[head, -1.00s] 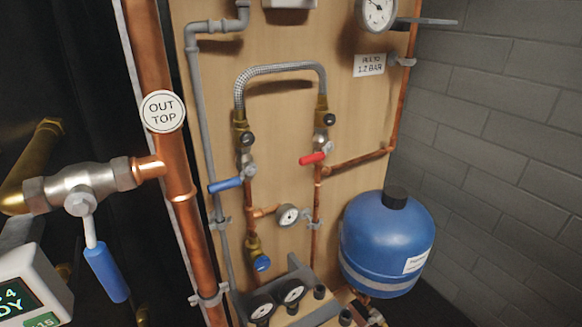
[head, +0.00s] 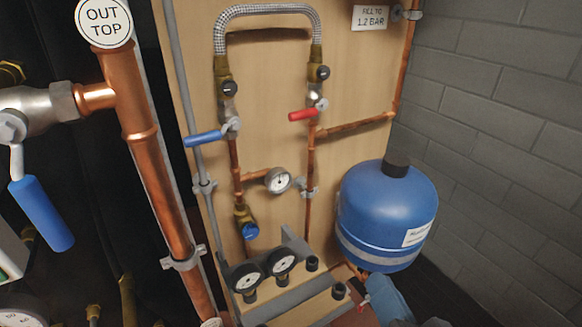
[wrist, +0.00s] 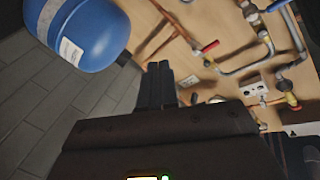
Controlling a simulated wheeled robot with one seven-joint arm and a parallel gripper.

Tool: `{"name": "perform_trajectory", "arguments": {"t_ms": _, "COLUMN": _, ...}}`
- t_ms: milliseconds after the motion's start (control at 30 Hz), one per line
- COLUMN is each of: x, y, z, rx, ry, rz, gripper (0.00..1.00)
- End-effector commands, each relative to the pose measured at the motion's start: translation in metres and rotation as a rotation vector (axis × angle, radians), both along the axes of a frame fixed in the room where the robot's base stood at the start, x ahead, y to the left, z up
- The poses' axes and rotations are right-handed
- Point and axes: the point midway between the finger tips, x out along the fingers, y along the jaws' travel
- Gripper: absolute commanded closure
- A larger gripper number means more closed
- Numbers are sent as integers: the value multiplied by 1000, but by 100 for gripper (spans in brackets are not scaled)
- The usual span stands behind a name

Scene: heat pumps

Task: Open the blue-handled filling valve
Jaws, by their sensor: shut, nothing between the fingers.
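The filling valve's blue lever (head: 203,138) sticks out to the left from the left copper pipe on the wooden board, below one end of the braided hose (head: 268,10). It slopes slightly down to the left, across the pipe. A red lever (head: 302,115) on the right pipe also points left; a red lever (wrist: 210,46) shows in the wrist view too. My gripper (wrist: 158,72) is shut and empty in the wrist view, with its dark fingers together in front of the board. The fingers are not clear in the head view. I cannot pick out the blue lever in the wrist view.
A blue tank (head: 388,215) stands right of the board, before a grey block wall (head: 500,110). A larger blue handle (head: 42,213) hangs by the thick copper pipe (head: 150,170) at left. A small gauge (head: 278,181) and blue knob (head: 250,231) sit below the levers.

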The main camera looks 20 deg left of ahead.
Motion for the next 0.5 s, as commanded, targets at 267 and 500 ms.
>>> {"name": "perform_trajectory", "arguments": {"t_ms": 267, "x": 40, "y": 56, "z": 36, "rx": 32, "ry": -15, "rz": 165, "gripper": 100}}
{"name": "perform_trajectory", "arguments": {"t_ms": 500, "x": 57, "y": 101, "z": 72, "rx": 14, "ry": -18, "rz": 308, "gripper": 100}}
